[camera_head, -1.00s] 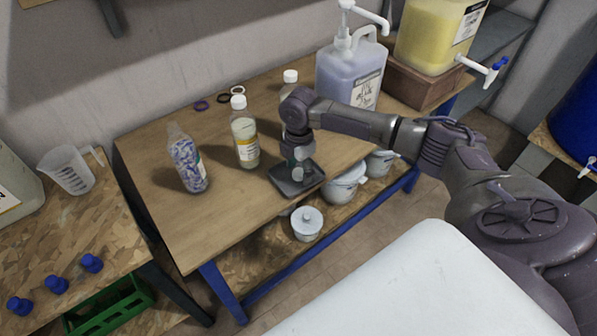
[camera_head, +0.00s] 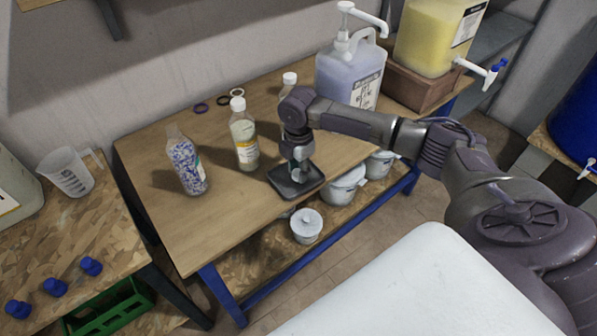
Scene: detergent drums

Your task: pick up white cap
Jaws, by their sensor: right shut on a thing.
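My right gripper (camera_head: 299,168) points down over a small dark tray (camera_head: 313,184) near the front edge of the wooden table. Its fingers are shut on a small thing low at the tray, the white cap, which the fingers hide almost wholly. Whether the cap touches the tray floor I cannot tell. Two bottles on the table wear white caps: a clear one with pale liquid (camera_head: 244,135) left of the gripper, and one behind my wrist (camera_head: 289,79). My left gripper is not in view.
A bottle with blue-and-white contents (camera_head: 186,166) stands at the left. Dark and pale rings (camera_head: 222,100) lie at the back. A large lilac jug with a pump (camera_head: 348,78) stands behind my right arm. White lidded pots (camera_head: 306,226) sit on the lower shelf. The table's front left is clear.

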